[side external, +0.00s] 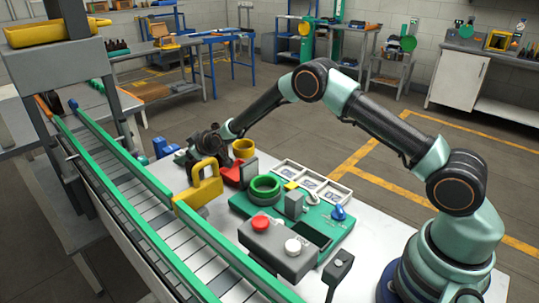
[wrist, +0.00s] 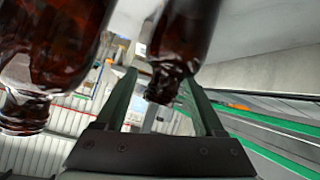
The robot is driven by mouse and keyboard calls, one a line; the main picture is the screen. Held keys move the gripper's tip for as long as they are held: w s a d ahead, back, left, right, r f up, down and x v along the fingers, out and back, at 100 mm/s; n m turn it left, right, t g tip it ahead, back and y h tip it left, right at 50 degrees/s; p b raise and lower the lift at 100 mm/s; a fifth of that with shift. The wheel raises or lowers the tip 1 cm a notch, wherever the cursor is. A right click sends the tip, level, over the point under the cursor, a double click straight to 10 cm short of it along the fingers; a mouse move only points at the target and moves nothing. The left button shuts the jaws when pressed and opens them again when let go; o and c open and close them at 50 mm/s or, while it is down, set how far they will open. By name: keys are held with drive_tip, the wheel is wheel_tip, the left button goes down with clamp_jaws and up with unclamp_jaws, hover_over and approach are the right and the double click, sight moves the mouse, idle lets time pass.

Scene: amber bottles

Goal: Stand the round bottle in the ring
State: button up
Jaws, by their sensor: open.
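In the wrist view two dark amber glass bottles show, both with their necks toward the bottom of the picture. One bottle (wrist: 172,50) lies in line with the gap between the fingers of my gripper (wrist: 158,78). The other bottle (wrist: 45,60) is at the left, outside the fingers. Both are cut off by the frame, so I cannot tell which is the round one. My gripper is open. In the side view my gripper (side external: 191,155) is low at the table's far end, and no bottle is clear there. A green ring (side external: 265,188) sits on the green board (side external: 335,226).
A yellow padlock-shaped block (side external: 199,184) stands beside the green-railed conveyor (side external: 150,185). A yellow ring (side external: 243,148) and a red piece (side external: 232,172) are near my gripper. A grey box with red and white buttons (side external: 277,250) stands in front of the board. A white tray (side external: 341,194) lies behind it.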

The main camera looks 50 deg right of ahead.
clamp_jaws()
idle(1.4)
